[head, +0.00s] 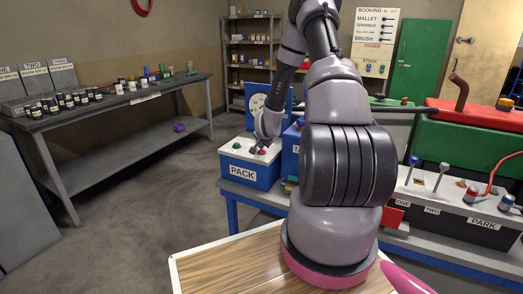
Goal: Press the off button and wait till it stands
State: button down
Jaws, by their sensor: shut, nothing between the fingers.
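A blue box with a white top and a "PACK" label (247,175) stands on the blue-framed bench. On its top are a green button (237,145) at the left and a red button (262,152) at the right. No "off" wording is readable. My gripper (255,149) is shut and empty, pointing down over the top between the two buttons, close to the red one. I cannot tell whether it touches the red button. A blue panel with a round white face (261,97) stands behind, partly hidden by my arm.
Another blue box (290,150) stands right of the pack box, mostly behind my arm. A "PARK" lever panel (455,205) and a red-and-green machine (475,125) are at the right. A bench with jars (135,95) is at the left; the floor between is clear.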

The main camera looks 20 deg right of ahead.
aim_at(261, 152)
dwell(0.3)
jog(key=shift+r, duration=0.9)
jog(key=shift+r, duration=2.5)
